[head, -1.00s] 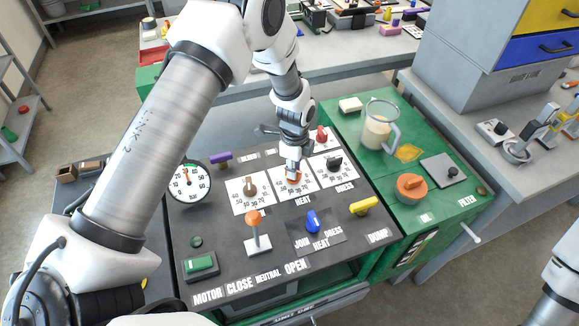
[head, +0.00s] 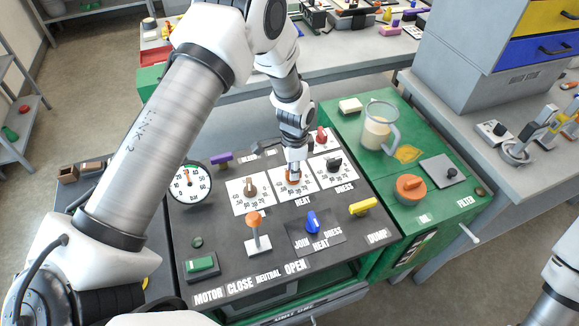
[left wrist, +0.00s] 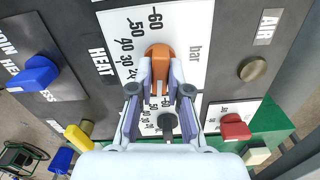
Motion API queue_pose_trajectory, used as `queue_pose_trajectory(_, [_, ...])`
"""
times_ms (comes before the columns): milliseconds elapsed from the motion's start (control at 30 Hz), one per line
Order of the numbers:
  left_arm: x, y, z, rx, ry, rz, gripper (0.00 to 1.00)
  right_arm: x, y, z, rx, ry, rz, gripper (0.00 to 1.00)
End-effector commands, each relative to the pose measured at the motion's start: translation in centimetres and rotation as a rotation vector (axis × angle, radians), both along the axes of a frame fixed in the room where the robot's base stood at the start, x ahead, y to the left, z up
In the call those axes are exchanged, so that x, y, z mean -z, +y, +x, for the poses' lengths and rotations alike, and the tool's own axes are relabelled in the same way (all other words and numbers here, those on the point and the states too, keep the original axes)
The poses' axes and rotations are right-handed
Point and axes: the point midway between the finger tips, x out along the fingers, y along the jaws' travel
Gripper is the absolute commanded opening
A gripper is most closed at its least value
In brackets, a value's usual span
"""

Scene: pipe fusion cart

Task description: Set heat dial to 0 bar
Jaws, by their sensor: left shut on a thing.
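The heat dial is an orange knob (left wrist: 160,52) on a white scale plate marked in bar; its plate (head: 312,183) also shows in the head view, above the HEAT label. My left gripper (left wrist: 160,85) is shut on this orange knob, with a finger on each side of it. In the head view my left gripper (head: 294,168) comes down on the dial from above and hides part of it. The scale numbers by the knob in the left wrist view run up to 60; the knob's exact reading cannot be told. Only part of my right arm shows at the right edge.
Beside the heat dial are a beige knob (head: 250,187) and a black knob (head: 334,163). A red knob (head: 322,135) stands behind. An orange lever (head: 254,219), blue selector (head: 312,222) and yellow handle (head: 364,205) are in front. A jug (head: 377,130) stands at the right.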

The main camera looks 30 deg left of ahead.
Motion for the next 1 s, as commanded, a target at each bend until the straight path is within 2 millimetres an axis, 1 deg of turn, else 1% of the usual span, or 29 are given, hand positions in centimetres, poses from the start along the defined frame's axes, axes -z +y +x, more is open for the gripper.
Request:
queue_pose_trajectory(33, [0.39, 0.00, -0.58, -0.027, 0.017, 0.000, 0.00, -0.01, 0.00, 0.00, 0.000, 0.000, 0.000, 0.40])
queue_pose_trajectory(300, [0.38, 0.00, -0.55, -0.137, 0.015, 0.001, 0.00, -0.13, 0.00, 0.00, 0.000, 0.000, 0.000, 0.40])
queue_pose_trajectory(833, [0.34, 0.00, -0.48, -0.165, 0.014, 0.001, 0.00, -0.15, 0.00, 0.00, 0.000, 0.000, 0.000, 0.40])
queue_pose_trajectory(867, [0.34, 0.00, -0.48, -0.165, 0.014, 0.001, 0.27, -0.15, 0.00, 0.00, 0.000, 0.000, 0.000, 0.40])
queue_pose_trajectory(900, [0.31, 0.01, -0.45, -0.164, 0.013, 0.001, 0.41, -0.15, 0.00, 0.00, 0.000, 0.000, 0.000, 0.40])
queue_pose_trajectory(1000, [0.22, 0.00, -0.31, -0.164, 0.009, 0.000, 0.42, -0.16, 0.00, 0.00, 0.000, 0.000, 0.000, 0.40])
